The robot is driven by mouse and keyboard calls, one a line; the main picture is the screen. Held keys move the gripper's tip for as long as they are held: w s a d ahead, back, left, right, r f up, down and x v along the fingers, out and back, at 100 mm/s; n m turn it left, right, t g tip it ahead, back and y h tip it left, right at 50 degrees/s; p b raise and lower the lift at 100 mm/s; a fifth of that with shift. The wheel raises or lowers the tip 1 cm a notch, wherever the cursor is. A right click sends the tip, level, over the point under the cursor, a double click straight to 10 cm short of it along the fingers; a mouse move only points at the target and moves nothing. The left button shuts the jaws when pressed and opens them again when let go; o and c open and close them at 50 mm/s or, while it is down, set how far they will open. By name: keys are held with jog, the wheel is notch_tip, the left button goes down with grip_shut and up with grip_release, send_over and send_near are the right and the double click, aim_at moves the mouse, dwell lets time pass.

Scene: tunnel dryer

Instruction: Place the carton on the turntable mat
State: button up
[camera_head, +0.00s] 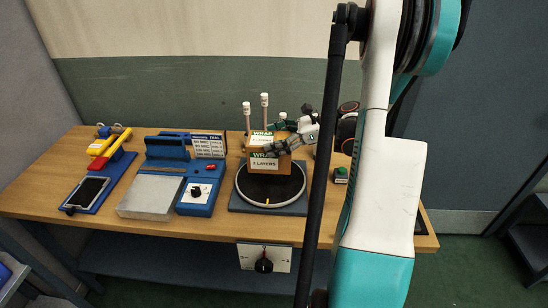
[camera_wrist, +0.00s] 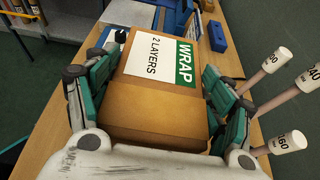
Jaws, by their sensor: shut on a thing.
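The carton (camera_head: 267,164) is a brown box with white and green labels reading WRAP and 2 LAYERS. My gripper (camera_head: 284,147) is shut on it, reaching in from the right. In the wrist view the carton (camera_wrist: 150,118) fills the space between the two teal-padded fingers, which press on opposite sides. The turntable mat (camera_head: 284,199) is a black disc with a pale rim on a dark square base. The carton appears upright over the rear middle of the disc. I cannot tell whether its bottom touches the mat.
White-capped posts (camera_head: 264,112) stand close behind the carton; they also show in the wrist view (camera_wrist: 278,60). A blue sealer (camera_head: 196,194) with a grey plate stands left. A blue tray (camera_head: 99,187) lies farther left. A green button box (camera_head: 341,175) is right.

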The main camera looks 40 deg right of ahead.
jog(key=shift+f+b, duration=0.7)
jog(key=shift+f, duration=2.15)
jog(key=o, duration=2)
jog(key=shift+o, duration=0.2)
jog(key=shift+s+d+r, duration=0.15)
jog(key=shift+r, duration=0.05)
jog(key=p+v, duration=0.2)
jog(key=v, duration=0.9)
jog(key=shift+s+p, duration=0.3)
jog(key=shift+p, duration=0.05)
